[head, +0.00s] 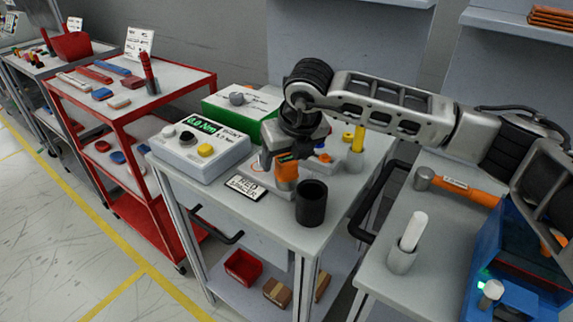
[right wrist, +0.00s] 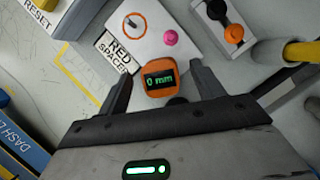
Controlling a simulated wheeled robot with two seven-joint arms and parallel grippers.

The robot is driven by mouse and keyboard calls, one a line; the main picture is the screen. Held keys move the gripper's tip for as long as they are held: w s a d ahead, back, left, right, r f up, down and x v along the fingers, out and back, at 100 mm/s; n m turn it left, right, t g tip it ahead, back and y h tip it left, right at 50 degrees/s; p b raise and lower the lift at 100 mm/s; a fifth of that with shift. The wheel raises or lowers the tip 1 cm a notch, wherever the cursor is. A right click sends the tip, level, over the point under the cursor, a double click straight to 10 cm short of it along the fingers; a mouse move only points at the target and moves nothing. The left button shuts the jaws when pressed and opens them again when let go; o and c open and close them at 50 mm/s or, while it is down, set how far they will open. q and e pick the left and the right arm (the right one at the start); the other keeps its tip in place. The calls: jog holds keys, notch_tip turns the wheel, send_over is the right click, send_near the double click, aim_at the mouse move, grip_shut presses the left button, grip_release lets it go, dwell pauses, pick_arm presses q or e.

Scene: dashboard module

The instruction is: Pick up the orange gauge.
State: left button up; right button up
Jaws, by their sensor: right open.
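The orange gauge (head: 287,172) is on the middle grey cart, under my right gripper (head: 285,155). In the right wrist view the orange gauge (right wrist: 160,92) has a dark display reading "0 mm" in green. It lies between the two spread fingers of my right gripper (right wrist: 163,88), with visible gaps on both sides. The gripper is open and holds nothing. In the head view the wrist hides the gauge's upper part. My left gripper is not in view.
A "RED SPACER" sign (head: 245,187) and a black cup (head: 311,205) stand close to the gauge. A grey box with knobs (head: 195,158) is to the left. A yellow-topped post (head: 358,140) is to the right. A hammer (head: 458,187) lies on the right cart.

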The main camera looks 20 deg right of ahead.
jog(key=shift+x, duration=1.45)
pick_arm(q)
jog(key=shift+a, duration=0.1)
pick_arm(e)
jog(key=c, duration=1.2)
jog(key=shift+r, duration=0.15)
